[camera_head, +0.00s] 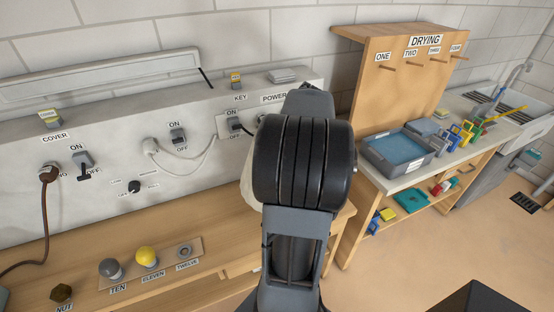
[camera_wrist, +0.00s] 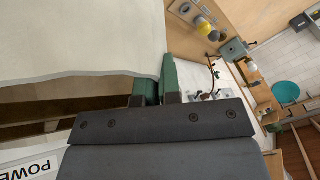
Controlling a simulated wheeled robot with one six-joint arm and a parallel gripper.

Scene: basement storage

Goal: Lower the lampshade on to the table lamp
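A cream, pale-walled thing that looks like the lampshade (camera_wrist: 80,35) fills the upper left of the wrist view, its lower edge slightly wavy. In the head view only a cream sliver of it (camera_head: 248,185) shows behind my arm. My gripper (camera_wrist: 158,85) has green fingers close together at the shade's lower corner. The shade's edge runs between them, one finger partly behind it, so the gripper looks shut on it. In the head view my arm hides the fingers. I cannot make out the table lamp in either view.
Switches and cords line the wall ledge behind. At right stand a drying rack (camera_head: 400,75) and a grey tub (camera_head: 398,150).

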